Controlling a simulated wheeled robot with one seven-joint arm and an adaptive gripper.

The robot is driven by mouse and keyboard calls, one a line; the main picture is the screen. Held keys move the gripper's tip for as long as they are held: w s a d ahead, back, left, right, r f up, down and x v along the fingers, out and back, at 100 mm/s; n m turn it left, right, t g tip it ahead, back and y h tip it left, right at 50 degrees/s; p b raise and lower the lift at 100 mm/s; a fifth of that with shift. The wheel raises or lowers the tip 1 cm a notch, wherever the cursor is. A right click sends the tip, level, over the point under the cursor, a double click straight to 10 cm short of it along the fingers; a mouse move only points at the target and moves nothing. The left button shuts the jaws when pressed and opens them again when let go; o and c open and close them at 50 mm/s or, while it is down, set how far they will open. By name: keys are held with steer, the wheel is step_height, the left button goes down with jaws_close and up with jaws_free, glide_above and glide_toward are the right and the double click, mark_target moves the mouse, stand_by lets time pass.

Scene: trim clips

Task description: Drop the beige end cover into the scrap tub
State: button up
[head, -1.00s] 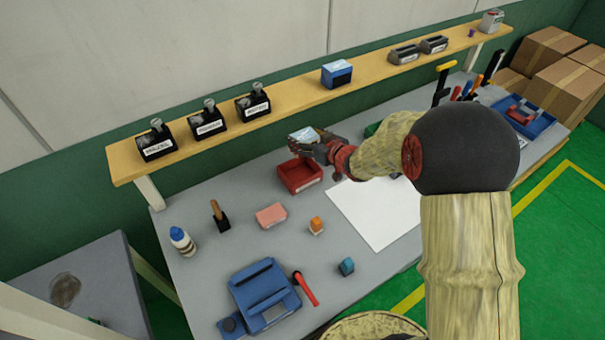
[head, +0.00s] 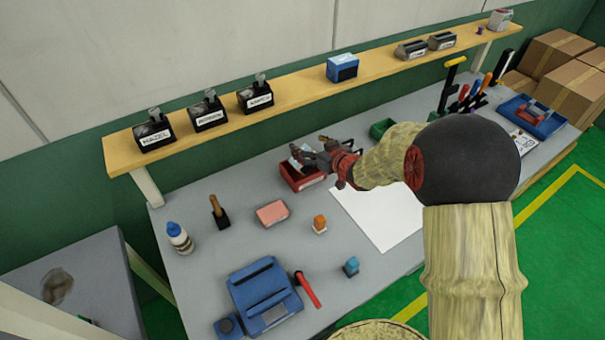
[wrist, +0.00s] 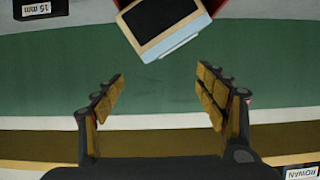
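The end cover, a pale piece with beige and light-blue sides and a dark face, is at the top of the wrist view (wrist: 165,25), beyond my fingertips. In the head view it shows as a small pale patch (head: 297,155) at the red tub, partly hidden by my gripper. The red tub (head: 298,181) stands on the bench with a white label I cannot read; red edges flank the cover in the wrist view. My gripper (head: 312,152) is above the tub. In the wrist view its fingers (wrist: 160,92) are wide apart with nothing between them.
A yellow shelf (head: 291,100) with black labelled bins and a blue box (head: 342,68) runs behind the bench. A green bin (head: 382,128) stands beyond the gripper.

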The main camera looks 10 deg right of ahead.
steer(key=o, duration=0.3)
steer(key=shift+o, duration=0.2)
steer(key=v, duration=1.2)
